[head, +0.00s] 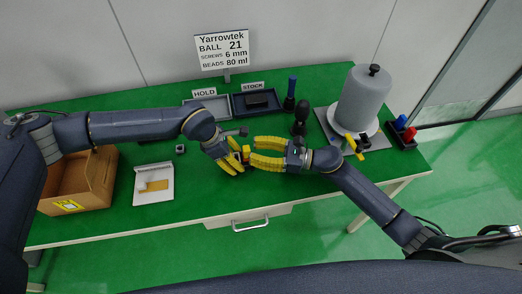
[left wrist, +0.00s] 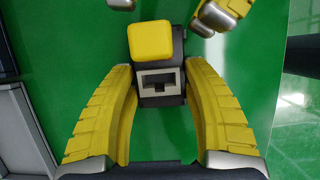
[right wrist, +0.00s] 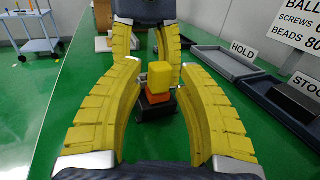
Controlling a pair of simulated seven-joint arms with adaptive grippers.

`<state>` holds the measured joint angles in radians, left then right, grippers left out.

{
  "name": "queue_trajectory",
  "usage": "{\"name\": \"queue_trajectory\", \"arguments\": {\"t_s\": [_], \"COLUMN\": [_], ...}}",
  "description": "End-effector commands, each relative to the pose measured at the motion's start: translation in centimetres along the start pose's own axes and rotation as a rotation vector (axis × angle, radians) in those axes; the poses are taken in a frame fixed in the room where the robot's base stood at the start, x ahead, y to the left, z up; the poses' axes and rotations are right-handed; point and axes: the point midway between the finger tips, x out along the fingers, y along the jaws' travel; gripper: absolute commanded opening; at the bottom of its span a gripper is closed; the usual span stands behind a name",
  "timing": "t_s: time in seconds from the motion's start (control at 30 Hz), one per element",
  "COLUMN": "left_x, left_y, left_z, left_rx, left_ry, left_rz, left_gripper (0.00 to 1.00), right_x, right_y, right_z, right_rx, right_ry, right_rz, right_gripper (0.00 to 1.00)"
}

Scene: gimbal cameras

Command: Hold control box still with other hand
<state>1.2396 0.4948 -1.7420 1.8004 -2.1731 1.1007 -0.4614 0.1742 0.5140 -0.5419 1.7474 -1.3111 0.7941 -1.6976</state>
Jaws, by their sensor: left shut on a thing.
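The control box appears to be a small dark box (left wrist: 172,97) with a grey socket face and a yellow cap (left wrist: 157,42). In the left wrist view it sits between the fingers of my left gripper (head: 236,160), which is shut on it low down. In the right wrist view the box (right wrist: 157,106) shows an orange band under the yellow cap, and the left fingers show beyond it. My right gripper (head: 254,153) faces it from the right in the head view. Its fingers are apart on either side of the cap, with visible gaps. The left fingers partly hide the box in the head view.
HOLD tray (head: 219,101) and STOCK tray (head: 238,105) lie behind the grippers. Dark upright tools (head: 300,117), a grey cylinder (head: 362,98) and a red-and-blue rack (head: 405,134) stand right. A cardboard box (head: 97,190) and white tray (head: 166,172) are left.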

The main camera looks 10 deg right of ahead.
Motion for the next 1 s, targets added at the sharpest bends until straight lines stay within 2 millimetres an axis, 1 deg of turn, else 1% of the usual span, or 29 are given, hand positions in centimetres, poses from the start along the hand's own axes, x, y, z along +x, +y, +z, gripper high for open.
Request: {"name": "queue_trajectory", "arguments": {"t_s": [0.2,0.3,0.4,0.63,0.93,1.0], "left_x": [0.1,0.1,0.1,0.1,0.1,0.1], "left_y": [-0.1,-0.1,-0.1,-0.1,-0.1,-0.1], "left_z": [-0.1,-0.1,-0.1,-0.1,-0.1,-0.1], "left_rx": [-0.001,-0.001,-0.001,-0.001,-0.001,-0.001], "left_ry": [0.002,0.002,0.002,0.002,0.002,0.002], "left_rz": [-0.002,-0.002,-0.002,-0.002,-0.002,-0.002], "left_gripper": [0.22,0.22,0.22,0.22,0.22,0.22], "right_x": [2.3,3.0,3.3,3.3,3.3,3.3], "right_y": [-0.1,-0.1,0.0,0.0,-0.1,-0.1], "right_z": [0.0,0.0,0.0,0.0,0.0,0.0], "right_rx": [0.0,0.001,0.001,0.001,0.001,0.0], "right_ry": [-0.001,0.0,0.0,0.0,0.001,0.001], "right_rz": [-0.001,-0.001,-0.001,-0.001,-0.002,-0.002], "right_gripper": [0.36,0.36,0.36,0.36,0.01,0.0]}}
